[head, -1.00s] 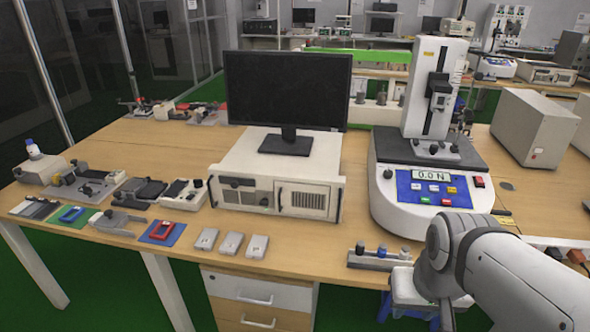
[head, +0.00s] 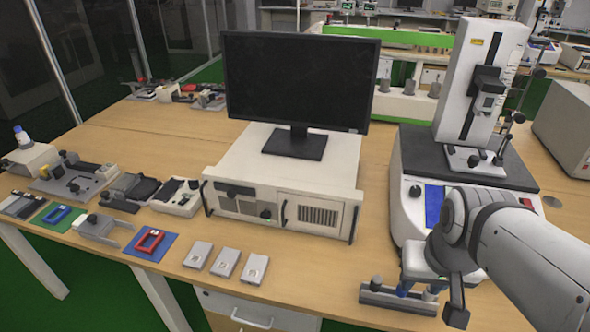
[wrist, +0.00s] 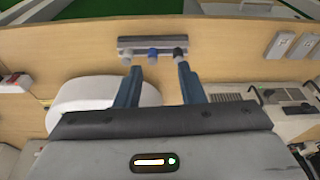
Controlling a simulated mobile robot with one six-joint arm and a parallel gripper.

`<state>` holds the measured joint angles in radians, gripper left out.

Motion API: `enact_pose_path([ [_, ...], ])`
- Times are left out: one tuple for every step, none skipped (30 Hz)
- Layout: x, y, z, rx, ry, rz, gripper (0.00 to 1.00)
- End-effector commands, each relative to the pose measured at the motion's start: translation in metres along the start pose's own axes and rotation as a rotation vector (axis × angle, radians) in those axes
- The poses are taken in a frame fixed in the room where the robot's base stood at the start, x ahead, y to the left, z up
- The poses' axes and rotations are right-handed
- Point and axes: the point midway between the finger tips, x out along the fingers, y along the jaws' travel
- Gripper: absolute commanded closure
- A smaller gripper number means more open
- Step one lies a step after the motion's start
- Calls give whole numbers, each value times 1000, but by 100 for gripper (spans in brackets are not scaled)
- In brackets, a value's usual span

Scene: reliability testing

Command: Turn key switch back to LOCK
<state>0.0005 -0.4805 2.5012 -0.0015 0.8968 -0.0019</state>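My gripper (wrist: 157,70) is open and empty; its two dark fingers stand apart in the wrist view. In the head view it is folded below my wrist at the right, partly hidden, over the table's front edge. I cannot make out a LOCK marking or say for certain which part is the key switch. The force tester (head: 405,222) has a black knob (head: 416,191) at its front left; my arm covers much of its panel. The white computer case (head: 238,208) has a small round part (head: 265,212) on its front.
A grey bar (wrist: 150,41) with black, blue and grey knobs lies beyond my fingertips; it also shows at the table's front edge in the head view (head: 398,299). A monitor (head: 295,85) stands on the case. Three small grey boxes (head: 226,262) lie in front of the case.

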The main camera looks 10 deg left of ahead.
Motion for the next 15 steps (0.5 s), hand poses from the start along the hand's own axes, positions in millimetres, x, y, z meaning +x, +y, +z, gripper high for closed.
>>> enact_pose_path([
  [5,-2,-2,3,7,-5,65],
  [9,-5,-4,7,17,-10,65],
  [17,-10,-8,15,36,-22,65],
  [24,-19,-12,20,56,-35,65],
  [33,-27,-18,31,81,-50,65],
  [46,-38,-27,54,120,-77,65],
  [57,-48,-34,75,155,-101,65],
  [69,-59,-43,100,191,-130,65],
  [84,-75,-54,139,242,-172,65],
  [96,-88,-62,171,279,-207,65],
  [106,-102,-70,208,317,-246,65],
  [119,-119,-81,256,365,-298,65],
  [127,-132,-88,295,399,-339,65],
  [135,-146,-95,332,432,-380,65],
  [146,-162,-102,386,472,-437,65],
])
